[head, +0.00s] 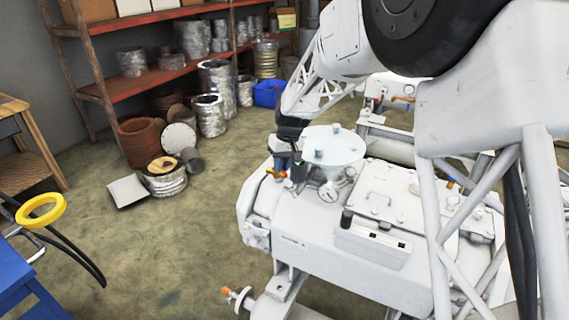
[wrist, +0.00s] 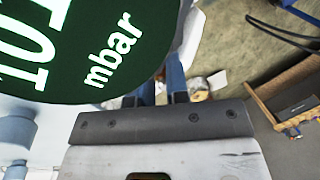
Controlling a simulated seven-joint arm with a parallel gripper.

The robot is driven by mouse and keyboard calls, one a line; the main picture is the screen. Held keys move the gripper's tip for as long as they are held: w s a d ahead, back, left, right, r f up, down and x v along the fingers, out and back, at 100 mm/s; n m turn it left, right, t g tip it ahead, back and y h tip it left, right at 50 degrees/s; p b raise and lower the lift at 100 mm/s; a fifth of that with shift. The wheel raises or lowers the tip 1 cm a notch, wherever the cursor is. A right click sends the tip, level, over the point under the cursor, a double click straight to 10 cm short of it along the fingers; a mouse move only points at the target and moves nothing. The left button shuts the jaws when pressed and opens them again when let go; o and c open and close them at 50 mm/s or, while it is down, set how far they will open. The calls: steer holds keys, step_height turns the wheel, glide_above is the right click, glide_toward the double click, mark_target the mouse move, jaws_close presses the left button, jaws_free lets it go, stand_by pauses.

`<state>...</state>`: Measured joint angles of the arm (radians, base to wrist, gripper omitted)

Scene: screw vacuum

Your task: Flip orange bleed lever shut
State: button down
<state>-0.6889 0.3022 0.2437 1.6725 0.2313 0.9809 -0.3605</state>
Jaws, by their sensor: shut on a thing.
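The orange bleed lever (head: 281,173) is a small orange piece at the left end of the white vacuum pump (head: 300,228), beside the round white flange plate (head: 335,147). My gripper (head: 281,166) reaches down to it from above, its blue fingers at the lever. In the wrist view the two blue fingers (wrist: 164,93) show beyond a dark bar. The jaws are shut on the lever, but their tips and the grip itself are mostly hidden. A dark green gauge display reading mbar (wrist: 75,50) is very close to the wrist camera, left of the fingers.
A dial gauge (head: 329,192) stands under the flange plate. An orange-tipped fitting (head: 228,292) sticks out low at the pump's front. Red shelves (head: 165,70) with cans stand behind. A yellow ring (head: 41,210) is at the left; the floor between is mostly clear.

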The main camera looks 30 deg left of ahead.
steer(key=a+m, duration=0.1)
steer(key=m, duration=0.2)
steer(key=s+a+m+t, duration=0.1)
steer(key=m, duration=0.3)
steer(key=a+m, duration=0.1)
steer(key=m, duration=0.2)
steer(key=shift+s+t+y, duration=0.4)
steer(key=shift+m, duration=0.3)
steer(key=c, duration=1.4)
jaws_free()
steer(key=shift+r, duration=0.1)
step_height(320, 180, up, 8)
steer(key=d, duration=0.1)
steer(key=shift+d+f, duration=0.25)
steer(key=shift+d, duration=0.05)
